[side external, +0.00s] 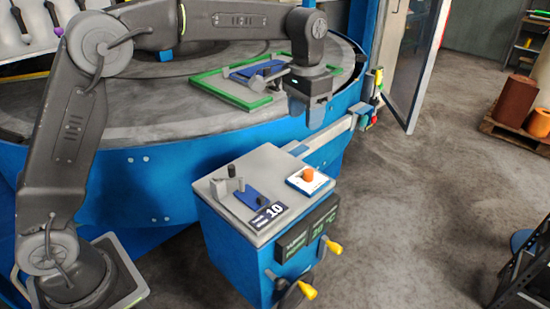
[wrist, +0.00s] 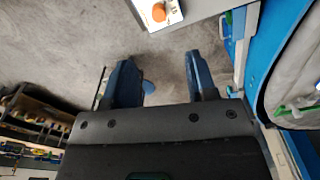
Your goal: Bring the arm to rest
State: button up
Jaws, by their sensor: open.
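My gripper (side external: 307,116) hangs in the air at the right rim of the round grey table (side external: 150,110), pointing down. In the side view the fingers are dark and partly merge with the blue table wall behind. My arm reaches across above the table from the lower left.
A green frame (side external: 215,91) with a blue part (side external: 250,72) lies on the table behind my gripper. Open floor lies right; a shelf (wrist: 40,115) shows in the wrist view.

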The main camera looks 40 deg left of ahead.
jog(key=s+a+r+n+t, duration=0.1)
jog(key=s+a+r, duration=0.15)
jog(key=s, duration=0.45)
jog(key=s+a+r+t, duration=0.2)
jog(key=s+r, duration=0.1)
jog(key=s, duration=0.5)
jog(key=s+a+f+t, duration=0.1)
jog(key=s+f, duration=0.2)
jog(key=s, duration=0.4)
jog(key=s+a+f+n+t, duration=0.1)
jog(key=s+f, duration=0.2)
jog(key=s, duration=0.4)
jog(key=shift+a+f+n, duration=0.15)
jog(key=shift+n, duration=0.15)
